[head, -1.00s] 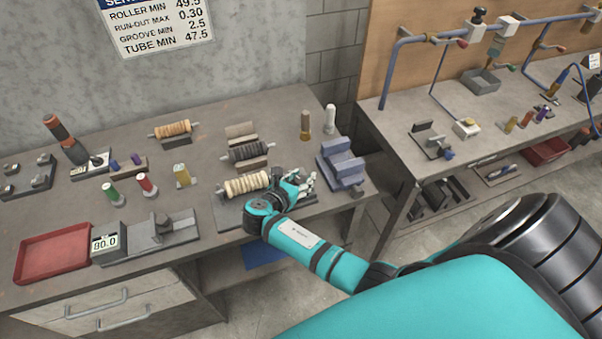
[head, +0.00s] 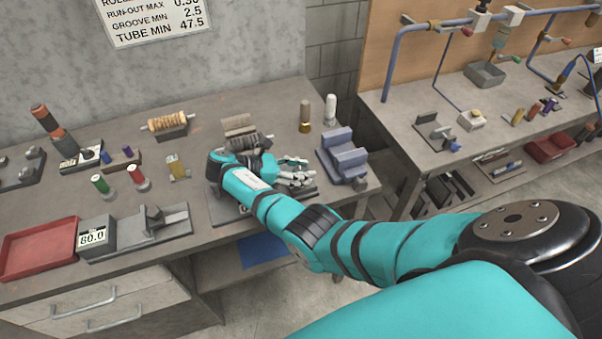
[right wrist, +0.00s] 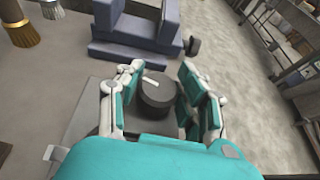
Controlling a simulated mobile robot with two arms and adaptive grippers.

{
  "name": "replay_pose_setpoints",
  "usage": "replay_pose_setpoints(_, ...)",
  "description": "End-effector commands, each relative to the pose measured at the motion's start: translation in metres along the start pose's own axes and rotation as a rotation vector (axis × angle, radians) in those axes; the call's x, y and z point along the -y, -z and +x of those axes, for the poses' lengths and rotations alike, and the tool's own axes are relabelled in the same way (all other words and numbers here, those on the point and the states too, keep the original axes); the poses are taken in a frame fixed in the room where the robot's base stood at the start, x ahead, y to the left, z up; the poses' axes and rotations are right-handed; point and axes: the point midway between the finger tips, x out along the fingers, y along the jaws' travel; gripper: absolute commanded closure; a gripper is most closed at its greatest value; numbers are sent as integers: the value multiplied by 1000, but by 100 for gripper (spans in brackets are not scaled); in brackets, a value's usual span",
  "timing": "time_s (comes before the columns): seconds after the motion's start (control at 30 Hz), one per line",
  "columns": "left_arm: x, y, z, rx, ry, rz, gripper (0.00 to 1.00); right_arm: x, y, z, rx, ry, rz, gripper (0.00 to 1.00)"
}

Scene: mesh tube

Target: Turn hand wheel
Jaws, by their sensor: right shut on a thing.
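The hand wheel (right wrist: 158,97) is a short dark cylinder with a white mark near its top edge. It shows between the fingers of my right gripper (right wrist: 158,76) in the right wrist view. The right gripper is shut on it, with a teal-and-white finger on each side. In the head view my right gripper (head: 292,172) is at the right end of a fixture plate (head: 228,211) near the bench's front edge. There my arm covers the wheel and most of the fixture. My left gripper is not in view.
A blue-grey stepped block (head: 343,155) stands just right of the gripper; brushes (head: 305,117) stand behind. A dark ringed roller (head: 248,142) lies behind the arm. A red tray (head: 38,248) and a gauge reading 80.0 (head: 92,238) are at left.

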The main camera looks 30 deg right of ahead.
Motion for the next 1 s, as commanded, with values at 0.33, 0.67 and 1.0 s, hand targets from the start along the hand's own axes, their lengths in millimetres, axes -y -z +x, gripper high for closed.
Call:
replay_pose_setpoints(0.33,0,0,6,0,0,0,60,0,0,1,0,40,21,96)
replay_pose_setpoints(0.67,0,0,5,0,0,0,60,0,0,1,0,40,20,59)
replay_pose_setpoints(1.0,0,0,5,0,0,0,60,0,0,1,0,40,17,38)
